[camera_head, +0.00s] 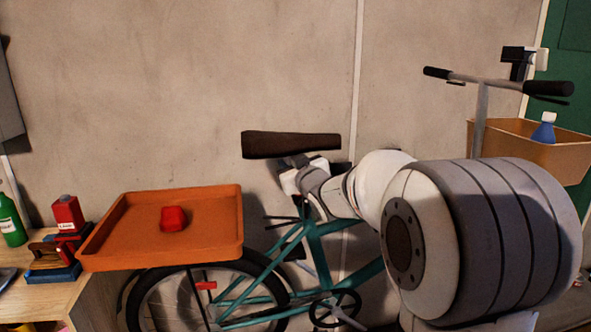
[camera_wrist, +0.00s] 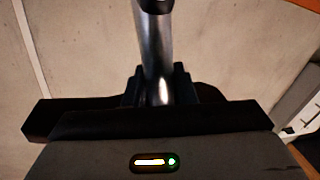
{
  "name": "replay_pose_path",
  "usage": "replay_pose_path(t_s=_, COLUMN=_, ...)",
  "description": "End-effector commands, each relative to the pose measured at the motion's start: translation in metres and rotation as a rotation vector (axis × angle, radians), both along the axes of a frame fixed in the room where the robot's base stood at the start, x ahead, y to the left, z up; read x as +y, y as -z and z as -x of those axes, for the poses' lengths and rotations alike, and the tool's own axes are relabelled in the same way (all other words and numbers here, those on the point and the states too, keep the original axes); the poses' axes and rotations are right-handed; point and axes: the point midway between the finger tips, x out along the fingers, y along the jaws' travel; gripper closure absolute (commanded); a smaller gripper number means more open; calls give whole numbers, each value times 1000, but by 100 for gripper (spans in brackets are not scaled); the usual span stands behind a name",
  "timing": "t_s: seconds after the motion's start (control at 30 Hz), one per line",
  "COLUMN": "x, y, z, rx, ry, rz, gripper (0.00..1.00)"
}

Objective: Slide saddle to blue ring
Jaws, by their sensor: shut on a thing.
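The saddle (camera_head: 290,145) is dark brown and long, and sits level above the rear of a teal bicycle. My gripper (camera_head: 302,180) is just below it, its jaws largely hidden by the saddle and my wrist. In the wrist view, my gripper (camera_wrist: 158,97) has its black jaws closed around the shiny metal saddle post (camera_wrist: 154,50). A brown edge of the saddle (camera_wrist: 211,94) shows behind the jaws. A dark collar (camera_wrist: 155,5) is at the top end of the post. I cannot make out a blue ring in either view.
An orange tray (camera_head: 130,255) holding a red object (camera_head: 173,218) is over the rear wheel, left of the saddle. A wooden bench (camera_head: 45,300) stands at far left. The handlebar (camera_head: 490,82) and tan basket (camera_head: 560,155) are at right. A wall is close behind.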

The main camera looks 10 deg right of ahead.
Motion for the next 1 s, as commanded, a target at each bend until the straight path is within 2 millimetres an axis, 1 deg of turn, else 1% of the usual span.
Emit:
replay_pose_path(t_s=0.03, x=6, y=-32, z=0, rx=-19, ry=-6, rz=-1, gripper=100)
replay_pose_path(t_s=0.1, x=11, y=-52, z=0, rx=-20, ry=-6, rz=-2, gripper=100)
replay_pose_path(t_s=0.23, x=19, y=-80, z=0, rx=-22, ry=-7, rz=-2, gripper=100)
replay_pose_path(t_s=0.3, x=22, y=-88, z=0, rx=-20, ry=-6, rz=-2, gripper=100)
replay_pose_path(t_s=0.4, x=24, y=-93, z=0, rx=-19, ry=-5, rz=-2, gripper=100)
replay_pose_path(t_s=0.7, x=24, y=-92, z=0, rx=-19, ry=-5, rz=-2, gripper=100)
replay_pose_path(t_s=0.73, x=24, y=-92, z=0, rx=-19, ry=-5, rz=-3, gripper=74)
replay_pose_path(t_s=0.97, x=24, y=-89, z=0, rx=-13, ry=-4, rz=-2, gripper=55)
replay_pose_path(t_s=1.0, x=24, y=-89, z=0, rx=-13, ry=-4, rz=-2, gripper=55)
